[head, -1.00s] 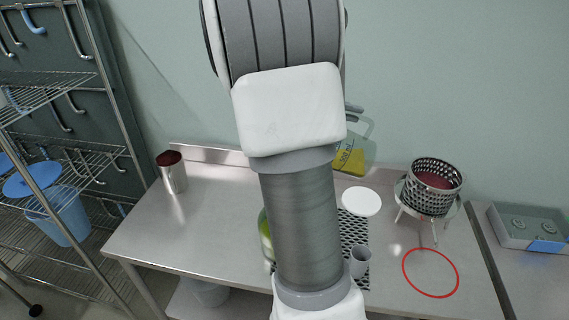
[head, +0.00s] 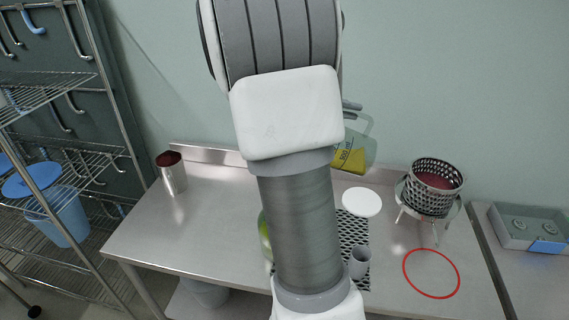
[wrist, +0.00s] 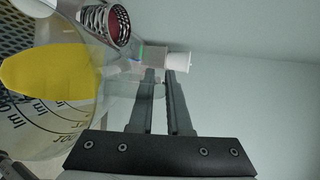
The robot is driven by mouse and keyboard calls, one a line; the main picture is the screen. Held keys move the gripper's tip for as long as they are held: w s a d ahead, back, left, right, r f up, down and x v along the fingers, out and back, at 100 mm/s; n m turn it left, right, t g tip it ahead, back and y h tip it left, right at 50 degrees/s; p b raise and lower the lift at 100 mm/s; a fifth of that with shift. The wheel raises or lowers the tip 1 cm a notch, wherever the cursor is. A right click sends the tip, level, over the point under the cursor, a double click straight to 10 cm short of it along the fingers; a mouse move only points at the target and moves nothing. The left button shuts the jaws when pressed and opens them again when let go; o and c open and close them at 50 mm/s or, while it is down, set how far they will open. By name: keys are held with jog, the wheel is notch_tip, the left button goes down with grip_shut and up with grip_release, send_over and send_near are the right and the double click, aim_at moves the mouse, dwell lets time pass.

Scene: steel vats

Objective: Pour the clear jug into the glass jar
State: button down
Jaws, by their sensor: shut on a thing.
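The clear jug (head: 354,148) with yellow liquid and volume marks is up in front of the wall, partly hidden by my arm in the head view. In the wrist view the jug (wrist: 58,92) fills the left side, tilted in the picture. My gripper (wrist: 165,78) is shut on the jug at its handle side; the exact contact is unclear. A rounded green thing (head: 265,236) shows at the left edge of my arm on the table, mostly hidden. I cannot tell whether it is the glass jar.
The steel table (head: 205,231) holds a steel cup (head: 172,177) at left, a white disc (head: 361,202), a grey cup (head: 360,263), and a perforated basket (head: 433,190) on a stand. A red ring (head: 431,294) marks bare table at front right. A wire shelf stands left.

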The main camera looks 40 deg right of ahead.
jog(key=shift+n+g+h, duration=0.3)
jog(key=shift+g+h, duration=0.1)
jog(key=shift+h, duration=0.3)
jog(key=shift+w+a+r+p, duration=0.45)
jog(key=shift+w+a+p, duration=0.2)
jog(key=shift+p, duration=0.05)
jog(key=shift+w+a+r+p, duration=0.4)
jog(key=shift+w+a+p, duration=0.25)
dwell(1.4)
